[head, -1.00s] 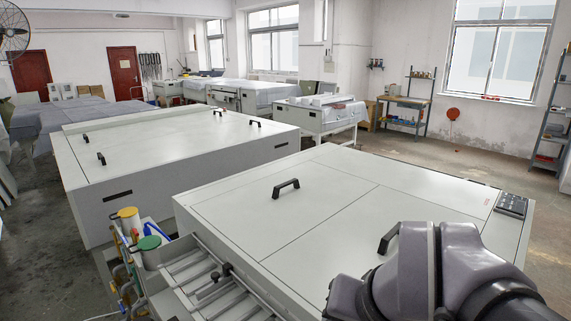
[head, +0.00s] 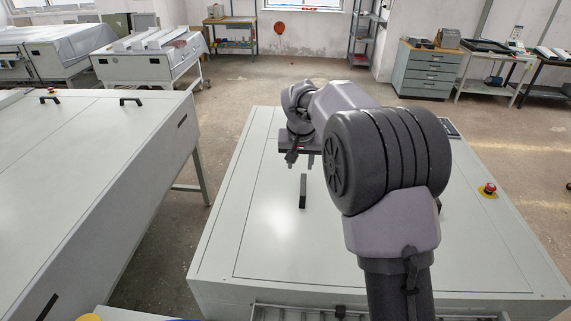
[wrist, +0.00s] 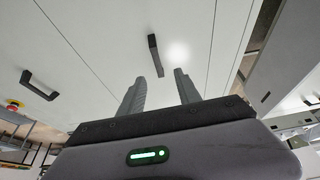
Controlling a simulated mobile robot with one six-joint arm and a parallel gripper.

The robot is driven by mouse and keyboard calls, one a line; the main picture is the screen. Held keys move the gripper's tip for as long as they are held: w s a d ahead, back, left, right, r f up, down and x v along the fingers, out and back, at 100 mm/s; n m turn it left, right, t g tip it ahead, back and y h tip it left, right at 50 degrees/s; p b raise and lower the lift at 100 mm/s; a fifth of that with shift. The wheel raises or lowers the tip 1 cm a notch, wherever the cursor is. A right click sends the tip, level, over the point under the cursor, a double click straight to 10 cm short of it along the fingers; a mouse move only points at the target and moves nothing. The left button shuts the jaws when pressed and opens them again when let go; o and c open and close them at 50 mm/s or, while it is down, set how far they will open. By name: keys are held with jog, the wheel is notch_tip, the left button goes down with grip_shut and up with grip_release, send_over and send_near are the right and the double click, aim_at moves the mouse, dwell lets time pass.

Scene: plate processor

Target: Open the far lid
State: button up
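The flat pale grey lid (head: 262,235) on the left half of the near machine is closed. It carries a black bar handle (head: 303,191). In the wrist view the same handle (wrist: 154,55) stands beyond the fingertips, roughly in line with the gap between them. My gripper (head: 303,161) is above the lid, just beyond the handle in the head view. Its two fingers are apart with nothing between them, as the wrist view of my gripper (wrist: 160,80) shows. It appears clear of the handle. My arm covers much of the machine's right half in the head view.
A second black handle (wrist: 38,85) sits on the neighbouring panel. A red emergency stop button (head: 488,189) is at the machine's right side. Another long white machine (head: 95,165) stands to the left across a narrow floor gap. Open floor lies behind.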

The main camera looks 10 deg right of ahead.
send_near(303, 190)
jog(key=x, duration=0.6)
jog(key=shift+d+f, duration=0.15)
jog(key=shift+f, duration=0.2)
jog(key=shift+w+f, duration=0.25)
jog(key=shift+f, duration=0.15)
grip_shut()
dwell(0.5)
